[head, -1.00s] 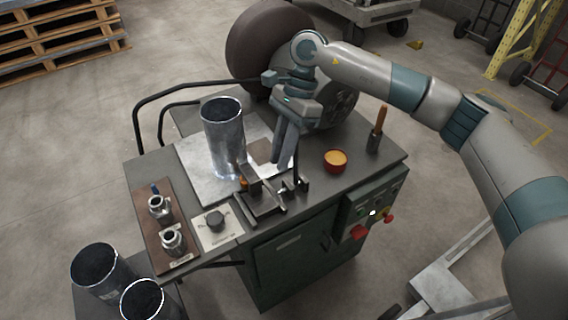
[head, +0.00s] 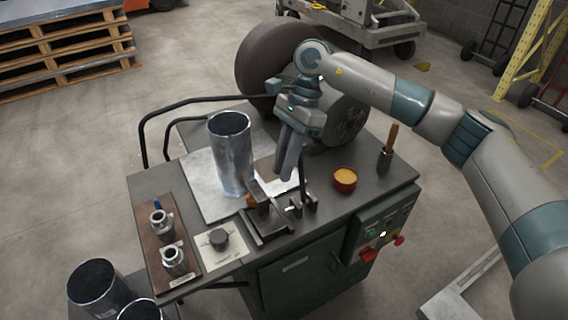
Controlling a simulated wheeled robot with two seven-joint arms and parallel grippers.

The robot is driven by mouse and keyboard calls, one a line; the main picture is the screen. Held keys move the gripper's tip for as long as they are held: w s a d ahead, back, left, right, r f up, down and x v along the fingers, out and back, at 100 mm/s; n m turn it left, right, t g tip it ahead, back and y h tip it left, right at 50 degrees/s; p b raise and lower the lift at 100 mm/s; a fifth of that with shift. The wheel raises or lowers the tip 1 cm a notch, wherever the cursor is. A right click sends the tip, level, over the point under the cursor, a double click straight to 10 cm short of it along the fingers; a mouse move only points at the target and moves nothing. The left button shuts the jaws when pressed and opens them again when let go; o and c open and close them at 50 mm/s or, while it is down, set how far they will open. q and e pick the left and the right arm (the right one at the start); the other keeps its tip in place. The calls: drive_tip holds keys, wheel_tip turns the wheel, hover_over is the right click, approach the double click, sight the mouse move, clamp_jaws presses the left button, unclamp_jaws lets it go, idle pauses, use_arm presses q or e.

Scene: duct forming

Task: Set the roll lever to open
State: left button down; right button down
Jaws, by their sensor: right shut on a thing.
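The roll-forming machine (head: 340,212) is a dark green cabinet with a grey top. A thin black lever (head: 302,172), taken to be the roll lever, stands nearly upright near the front middle of the top, by the dark clamp parts. My right gripper (head: 287,172) reaches down from the upper right with its fingers just left of the visible lever rod. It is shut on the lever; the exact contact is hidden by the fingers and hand. A shiny metal duct cylinder (head: 231,155) stands upright left of the gripper. My left gripper is out of view.
A red cup with orange contents (head: 344,179) and a wooden-handled tool in a holder (head: 386,155) stand to the right. A brown board with metal fittings (head: 166,238) and a knob plate (head: 219,245) lie front left. More cylinders (head: 97,287) stand at lower left.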

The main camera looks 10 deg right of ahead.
drive_tip(key=shift+f, duration=0.1)
idle(0.7)
drive_tip(key=c, duration=1.6)
unclamp_jaws()
